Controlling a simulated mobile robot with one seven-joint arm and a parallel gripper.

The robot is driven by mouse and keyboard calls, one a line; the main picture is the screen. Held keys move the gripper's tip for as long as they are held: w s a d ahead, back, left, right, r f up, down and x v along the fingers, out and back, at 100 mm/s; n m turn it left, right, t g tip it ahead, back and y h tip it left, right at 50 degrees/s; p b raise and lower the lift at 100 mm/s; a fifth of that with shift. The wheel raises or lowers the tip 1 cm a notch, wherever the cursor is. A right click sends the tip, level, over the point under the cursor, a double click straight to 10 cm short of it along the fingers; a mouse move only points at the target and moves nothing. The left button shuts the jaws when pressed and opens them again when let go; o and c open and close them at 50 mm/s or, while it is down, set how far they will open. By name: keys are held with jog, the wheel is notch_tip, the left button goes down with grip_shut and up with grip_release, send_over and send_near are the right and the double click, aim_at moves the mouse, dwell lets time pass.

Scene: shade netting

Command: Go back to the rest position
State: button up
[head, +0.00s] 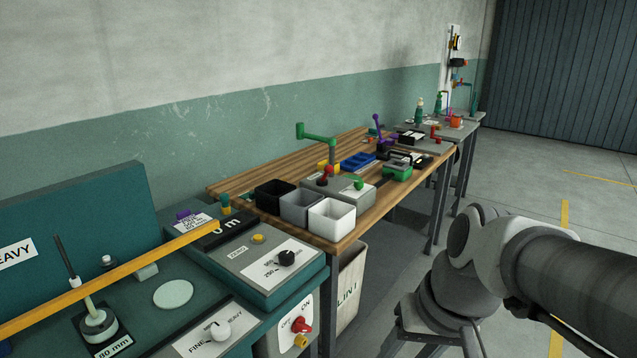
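My own arm shows at the lower right of the head view, with grey and white links in front of the floor beside the benches. The links run out of the picture at the right edge. My gripper is not in view, so I cannot see whether it holds anything.
A teal machine bench (173,294) with knobs and a yellow bar (120,275) stands at the near left. A wooden bench (361,222) holds black, grey and white bins (332,220). A bin (350,290) stands beneath. Floor (545,165) is clear at the right.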

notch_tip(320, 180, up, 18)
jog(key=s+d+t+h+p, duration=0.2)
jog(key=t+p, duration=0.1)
jog(key=p, duration=1)
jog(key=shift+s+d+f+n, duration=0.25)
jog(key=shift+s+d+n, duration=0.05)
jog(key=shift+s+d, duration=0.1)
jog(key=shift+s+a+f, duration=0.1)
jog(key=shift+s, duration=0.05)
